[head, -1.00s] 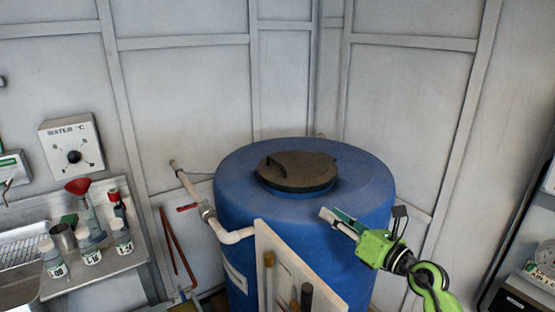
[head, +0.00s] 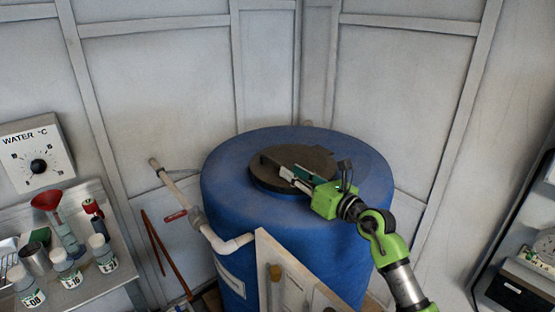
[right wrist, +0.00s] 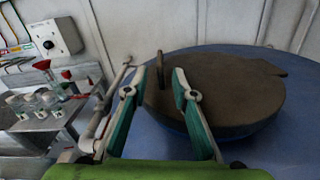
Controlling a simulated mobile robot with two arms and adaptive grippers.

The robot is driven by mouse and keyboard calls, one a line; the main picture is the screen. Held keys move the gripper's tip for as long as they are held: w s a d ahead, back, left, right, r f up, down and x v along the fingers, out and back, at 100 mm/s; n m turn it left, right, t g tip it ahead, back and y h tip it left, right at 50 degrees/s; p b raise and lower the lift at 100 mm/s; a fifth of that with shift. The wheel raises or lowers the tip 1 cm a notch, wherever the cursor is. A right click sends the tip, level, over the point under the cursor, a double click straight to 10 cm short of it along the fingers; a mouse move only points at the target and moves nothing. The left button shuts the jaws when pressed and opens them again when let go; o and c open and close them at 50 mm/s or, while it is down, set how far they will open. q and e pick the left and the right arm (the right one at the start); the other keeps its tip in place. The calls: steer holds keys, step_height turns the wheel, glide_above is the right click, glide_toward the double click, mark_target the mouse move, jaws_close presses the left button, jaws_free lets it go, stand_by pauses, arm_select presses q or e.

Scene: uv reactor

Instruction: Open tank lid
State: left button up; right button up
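The blue tank (head: 225,195) stands in the corner with its dark round lid (head: 318,158) lying closed on top. In the right wrist view the lid (right wrist: 235,88) fills the right side, and its upright handle (right wrist: 159,66) shows just beyond my fingertips. My right gripper (head: 287,172) is over the near edge of the lid in the head view. In the right wrist view its two fingers (right wrist: 158,80) are spread apart with nothing between them, and the handle appears ahead of the gap. My left gripper is not in view.
A white pipe with a valve (head: 197,215) runs along the tank's left side. A pale board (head: 290,275) stands in front of the tank. A bench with bottles (head: 68,270) and a red funnel is at left, below a water temperature dial (head: 38,165).

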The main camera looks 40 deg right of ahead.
mark_target(277, 163)
steer(key=w, duration=0.5)
steer(key=w+p, duration=0.1)
steer(key=w, duration=0.1)
steer(key=shift+w+a+f, duration=0.1)
steer(key=shift+w+a, duration=0.05)
steer(key=shift+a, duration=0.15)
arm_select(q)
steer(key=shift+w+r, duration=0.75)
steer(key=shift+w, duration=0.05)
arm_select(e)
jaws_close()
